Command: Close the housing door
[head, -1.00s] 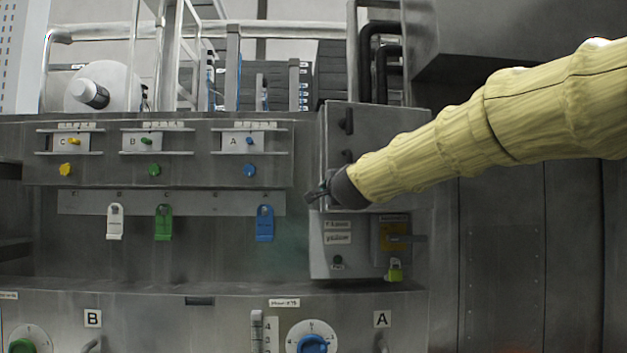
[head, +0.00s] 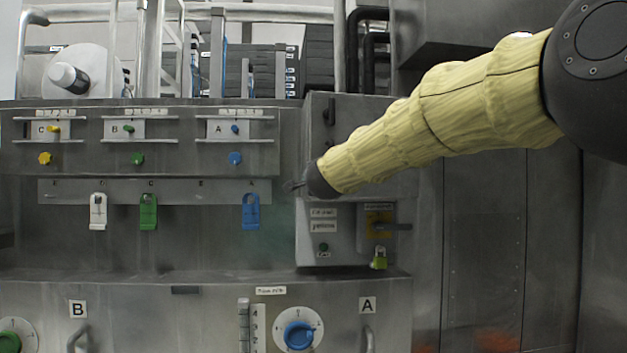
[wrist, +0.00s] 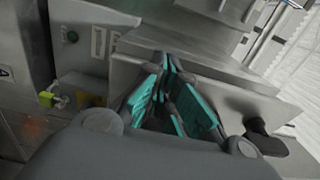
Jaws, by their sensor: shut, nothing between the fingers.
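The housing (head: 316,120) is a grey metal box on the right of the panel, with black fittings on its left part. My arm hides much of its front, and I cannot tell from the head view how far its door stands open. My gripper (head: 293,186) is at the housing's lower left edge, pointing left. In the wrist view, my gripper (wrist: 170,100) shows teal finger pads close together with nothing held. A grey metal panel, apparently the housing door (wrist: 215,72), lies just beyond the fingertips. I cannot tell whether they touch it. A black handle-like part (wrist: 265,137) is beside the fingers.
Below the housing is a control box with a green button (head: 323,247), a yellow switch plate (head: 379,222) and a yellow-green padlock (head: 379,258). White, green and blue tags (head: 250,211) hang to the left. A lower cabinet with dials (head: 299,335) juts out below.

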